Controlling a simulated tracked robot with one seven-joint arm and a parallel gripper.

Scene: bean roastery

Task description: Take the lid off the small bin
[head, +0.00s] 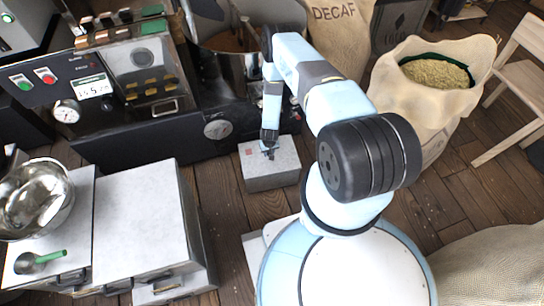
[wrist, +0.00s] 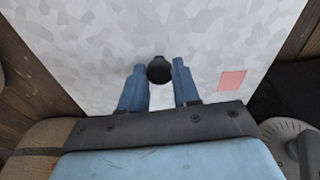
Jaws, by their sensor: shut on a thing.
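The small bin (head: 272,182) is a grey galvanised box on the wooden floor, in the middle of the head view. Its flat, mottled grey lid (head: 287,153) lies level on top; I see no clear gap between lid and bin. The lid also fills much of the wrist view (wrist: 95,40), with a pinkish-red square near its right side. A black round knob (wrist: 159,69) stands on the lid. My gripper (head: 268,151) reaches down to it and is shut on the knob, one blue finger on each side. In the head view the fingers mostly hide the knob.
A dark roasting machine (head: 130,75) stands behind and left. An open sack of beans (head: 432,95) and a wooden chair (head: 520,80) stand right. Floor shows around the small bin.

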